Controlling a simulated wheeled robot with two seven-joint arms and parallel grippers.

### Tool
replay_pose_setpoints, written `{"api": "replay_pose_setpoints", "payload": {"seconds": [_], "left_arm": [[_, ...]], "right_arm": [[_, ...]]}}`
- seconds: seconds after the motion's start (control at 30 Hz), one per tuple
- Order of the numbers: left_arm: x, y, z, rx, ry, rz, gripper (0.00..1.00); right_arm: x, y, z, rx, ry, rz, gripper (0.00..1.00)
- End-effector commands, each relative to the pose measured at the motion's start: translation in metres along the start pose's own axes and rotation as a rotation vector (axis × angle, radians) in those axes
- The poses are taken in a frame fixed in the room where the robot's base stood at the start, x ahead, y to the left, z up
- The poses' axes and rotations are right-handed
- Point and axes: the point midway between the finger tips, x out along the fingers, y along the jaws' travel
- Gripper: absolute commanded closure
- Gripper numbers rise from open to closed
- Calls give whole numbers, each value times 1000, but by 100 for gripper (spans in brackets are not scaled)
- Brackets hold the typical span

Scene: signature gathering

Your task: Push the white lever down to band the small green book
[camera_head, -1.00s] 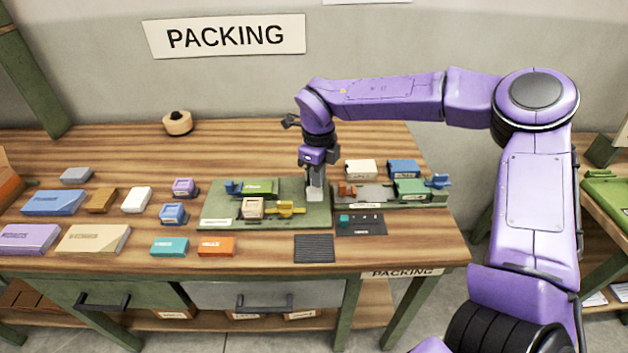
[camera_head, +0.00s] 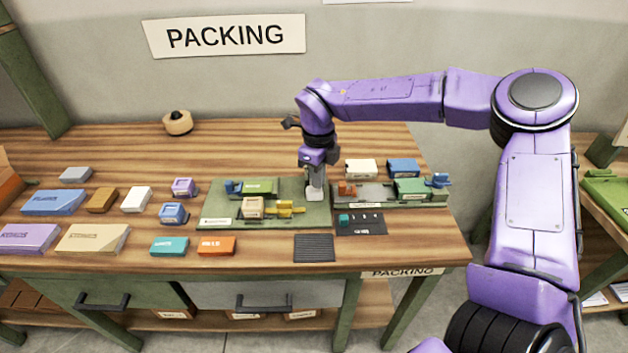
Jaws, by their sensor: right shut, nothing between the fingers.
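The small green book (camera_head: 259,187) lies at the back of a green fixture board (camera_head: 215,212), with a blue clamp-like part (camera_head: 234,187) at its left end. The white lever's pale end (camera_head: 315,195) shows at the right of that board, directly under my right gripper (camera_head: 315,186). The gripper points down and is shut with nothing between its fingers. Its tips appear to touch the lever's top, but the contact is partly hidden. My left gripper is out of view.
A beige block (camera_head: 252,207) and a yellow part (camera_head: 287,210) sit on the same board. A second grey fixture (camera_head: 372,193) with a green block (camera_head: 411,188) stands to the right. A dark ribbed mat (camera_head: 314,248) lies in front. Several boxes cover the table's left.

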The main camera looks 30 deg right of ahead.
Motion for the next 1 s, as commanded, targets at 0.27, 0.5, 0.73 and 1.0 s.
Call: {"api": "replay_pose_setpoints", "payload": {"seconds": [0.27, 0.5, 0.73, 1.0], "left_arm": [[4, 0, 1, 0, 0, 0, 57], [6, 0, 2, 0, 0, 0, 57], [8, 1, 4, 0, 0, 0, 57], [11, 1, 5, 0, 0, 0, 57]], "right_arm": [[6, 0, 0, 0, 0, 0, 100], [11, 0, 0, 0, 0, 0, 100], [16, 0, 0, 0, 0, 0, 100], [22, 0, 0, 0, 0, 0, 100]]}}
